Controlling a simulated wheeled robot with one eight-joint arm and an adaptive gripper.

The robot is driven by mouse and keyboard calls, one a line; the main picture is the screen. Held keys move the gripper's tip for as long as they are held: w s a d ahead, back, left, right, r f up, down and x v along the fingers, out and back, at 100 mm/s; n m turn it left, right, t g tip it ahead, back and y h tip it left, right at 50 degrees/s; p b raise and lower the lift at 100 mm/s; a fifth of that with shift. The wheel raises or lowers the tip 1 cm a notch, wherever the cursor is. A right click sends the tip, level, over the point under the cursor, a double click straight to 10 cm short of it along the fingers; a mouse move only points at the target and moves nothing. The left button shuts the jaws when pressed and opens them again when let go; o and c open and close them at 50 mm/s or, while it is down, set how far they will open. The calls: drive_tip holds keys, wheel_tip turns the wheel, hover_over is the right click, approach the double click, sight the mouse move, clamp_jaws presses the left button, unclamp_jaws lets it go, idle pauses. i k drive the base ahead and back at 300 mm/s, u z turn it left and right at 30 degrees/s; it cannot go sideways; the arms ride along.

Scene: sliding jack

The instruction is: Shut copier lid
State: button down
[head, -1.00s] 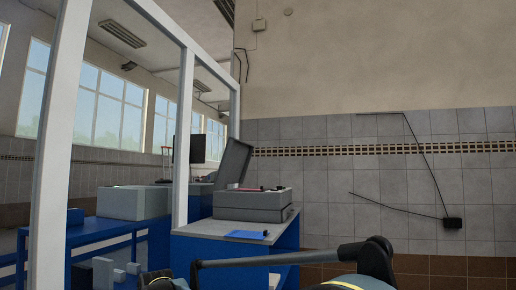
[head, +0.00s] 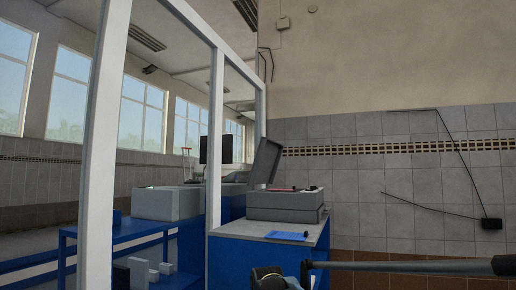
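The copier (head: 285,205) is a grey box on a blue desk with a light top, right of the picture's middle. Its lid (head: 266,163) stands open, raised steeply at the copier's left side and leaning to the right. A small reddish thing and a dark thing lie on the copier's top. Part of my arm (head: 400,266) stretches across the bottom right, in front of the desk and apart from the copier. My gripper's fingers cannot be made out in this view.
A blue folder (head: 287,236) lies on the desk top (head: 230,231) in front of the copier. White frame posts (head: 215,140) stand left of it. Behind them are a grey box (head: 168,203) and a monitor (head: 216,150). The tiled wall (head: 420,190) is at the right.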

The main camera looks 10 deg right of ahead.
sight(269, 155)
drive_tip(key=z, duration=0.1)
drive_tip(key=i, duration=1)
drive_tip(key=u, duration=0.1)
